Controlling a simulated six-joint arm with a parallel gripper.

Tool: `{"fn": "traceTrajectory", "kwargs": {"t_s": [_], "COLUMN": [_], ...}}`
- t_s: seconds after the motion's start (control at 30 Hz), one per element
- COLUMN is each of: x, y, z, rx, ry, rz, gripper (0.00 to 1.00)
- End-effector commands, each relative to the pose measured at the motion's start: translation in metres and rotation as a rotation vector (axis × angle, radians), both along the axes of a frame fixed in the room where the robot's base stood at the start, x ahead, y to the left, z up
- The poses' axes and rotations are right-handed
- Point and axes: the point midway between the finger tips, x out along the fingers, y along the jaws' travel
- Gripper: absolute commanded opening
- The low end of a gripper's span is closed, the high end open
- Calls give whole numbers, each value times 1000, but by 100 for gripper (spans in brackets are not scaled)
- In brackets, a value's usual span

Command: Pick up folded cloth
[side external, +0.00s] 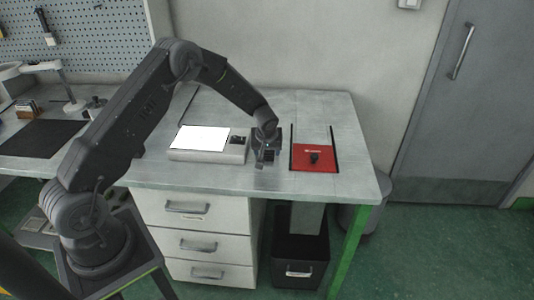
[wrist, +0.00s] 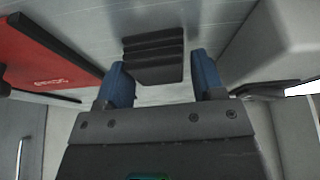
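The folded cloth (wrist: 153,58) is a dark grey, layered block lying on the grey metal tabletop. In the wrist view it sits between and slightly beyond the blue fingertips of my gripper (wrist: 160,75).
A white box with a bright panel (side external: 200,138) stands just left of my gripper. A red plate (side external: 314,152) with a black knob, between dark rails, lies to the right. The bench (side external: 345,130) has bare room at the far right and along the front edge.

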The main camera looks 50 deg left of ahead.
Motion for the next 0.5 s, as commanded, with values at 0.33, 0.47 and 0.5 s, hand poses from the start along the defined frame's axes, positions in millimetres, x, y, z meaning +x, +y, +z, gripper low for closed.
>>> {"fn": "traceTrajectory", "kwargs": {"t_s": [0.33,0.47,0.5], "x": [0,0,0], "y": [0,0,0], "z": [0,0,0], "rx": [0,0,0], "ry": [0,0,0], "rz": [0,0,0], "gripper": [30,30,30]}}
